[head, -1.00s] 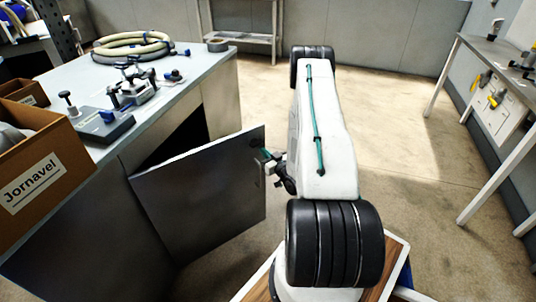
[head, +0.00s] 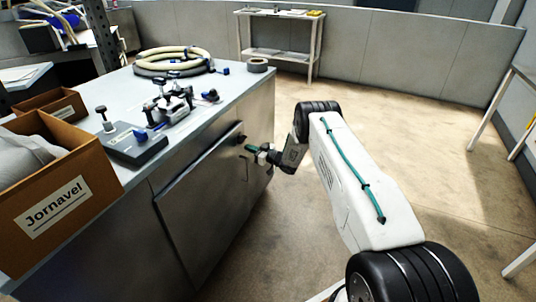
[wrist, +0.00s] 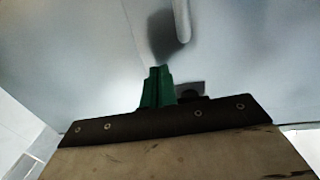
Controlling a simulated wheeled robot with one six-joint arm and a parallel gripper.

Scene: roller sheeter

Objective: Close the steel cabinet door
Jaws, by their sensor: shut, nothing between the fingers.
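A shelf table (head: 280,50) stands at the back. Open floor (head: 420,130) lies to the right.

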